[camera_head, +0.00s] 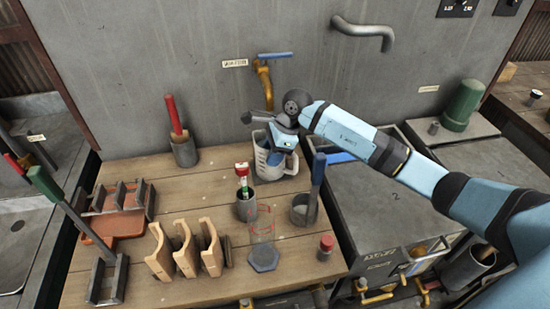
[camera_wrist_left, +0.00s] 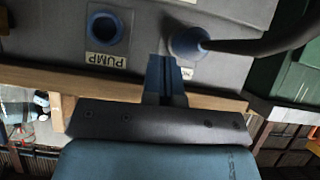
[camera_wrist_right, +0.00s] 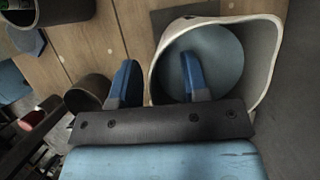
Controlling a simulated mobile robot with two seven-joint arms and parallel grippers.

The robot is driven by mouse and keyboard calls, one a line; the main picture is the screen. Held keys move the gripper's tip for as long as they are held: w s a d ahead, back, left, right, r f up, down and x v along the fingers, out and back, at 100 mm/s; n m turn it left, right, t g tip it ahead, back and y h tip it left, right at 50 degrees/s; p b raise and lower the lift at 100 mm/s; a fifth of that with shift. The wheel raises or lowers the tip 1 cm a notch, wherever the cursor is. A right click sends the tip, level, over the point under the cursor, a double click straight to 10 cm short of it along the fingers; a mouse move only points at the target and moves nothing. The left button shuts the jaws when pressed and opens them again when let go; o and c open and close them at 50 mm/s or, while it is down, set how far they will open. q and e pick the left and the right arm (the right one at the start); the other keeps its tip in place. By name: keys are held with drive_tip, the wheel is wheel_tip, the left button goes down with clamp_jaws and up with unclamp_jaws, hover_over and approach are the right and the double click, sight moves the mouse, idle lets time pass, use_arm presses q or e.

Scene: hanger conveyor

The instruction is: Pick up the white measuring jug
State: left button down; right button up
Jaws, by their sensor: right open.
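The white measuring jug (camera_head: 262,158) stands upright at the back right of the wooden bench, partly hidden by my right gripper (camera_head: 283,138). In the right wrist view, the jug (camera_wrist_right: 262,50) shows its wide rim and grey-blue inside. My right gripper (camera_wrist_right: 158,60) is open there, with one blue finger over the jug's mouth and the other outside it on the left. The jug's wall lies between the fingers; I cannot tell whether they touch it. My left gripper (camera_wrist_left: 166,75) shows only in the left wrist view, away from the jug, its fingers together with nothing seen between them.
A grey pot with a blue-handled tool (camera_head: 316,185), a grey cup (camera_head: 246,206) and a clear cylinder (camera_head: 262,240) stand in front of the jug. A yellow tap with blue handle (camera_head: 265,75) hangs above. A red-handled tool (camera_head: 175,118) stands left.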

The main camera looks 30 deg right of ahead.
drive_tip(key=shift+f, duration=0.1)
drive_tip(key=shift+c, duration=0.4)
drive_tip(key=c, duration=0.7)
idle(0.7)
